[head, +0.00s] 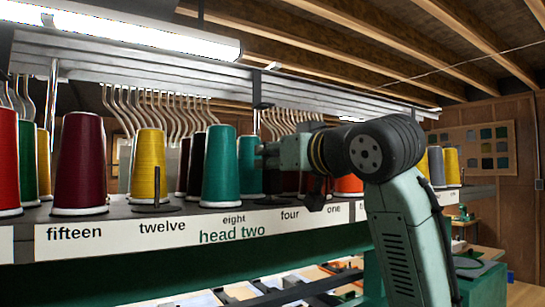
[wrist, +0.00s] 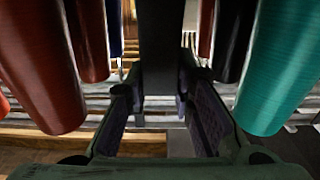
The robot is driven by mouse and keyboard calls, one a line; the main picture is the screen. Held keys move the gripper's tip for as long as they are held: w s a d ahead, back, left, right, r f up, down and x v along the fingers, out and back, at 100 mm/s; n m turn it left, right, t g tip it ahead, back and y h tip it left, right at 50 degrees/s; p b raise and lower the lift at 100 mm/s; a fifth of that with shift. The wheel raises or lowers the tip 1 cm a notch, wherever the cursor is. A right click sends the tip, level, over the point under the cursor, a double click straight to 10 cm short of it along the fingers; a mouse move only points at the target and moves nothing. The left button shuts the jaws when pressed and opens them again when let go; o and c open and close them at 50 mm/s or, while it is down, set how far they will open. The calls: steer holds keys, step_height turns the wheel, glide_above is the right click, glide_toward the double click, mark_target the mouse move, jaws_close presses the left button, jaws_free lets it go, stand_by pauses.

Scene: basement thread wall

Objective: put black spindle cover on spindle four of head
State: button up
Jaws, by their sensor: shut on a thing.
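My gripper (head: 268,150) reaches left from my arm along the rack in the head view, just above the "four" label (head: 290,215). In the wrist view my gripper's two fingers (wrist: 164,108) are shut on a dark upright piece, the black spindle cover (wrist: 165,40), which stands between them. The wrist view seems upside down, with the ceiling beams low in the picture. The cover cannot be made out in the head view. Spindle four is hidden, so I cannot tell whether the cover is around it or seated.
A teal cone (head: 220,165) stands at eight, and a teal cone (wrist: 275,70) shows close to my fingers in the wrist view. Red cones (wrist: 38,75) stand on the other side. Yellow cone (head: 149,165) and maroon cone (head: 82,160) stand further left. Metal hooks hang behind.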

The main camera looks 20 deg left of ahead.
steer(key=shift+f, duration=0.15)
stand_by(0.3)
steer(key=shift+f+b, duration=0.25)
steer(key=shift+b, duration=0.05)
steer(key=o, duration=0.9)
steer(key=shift+s+d, duration=0.1)
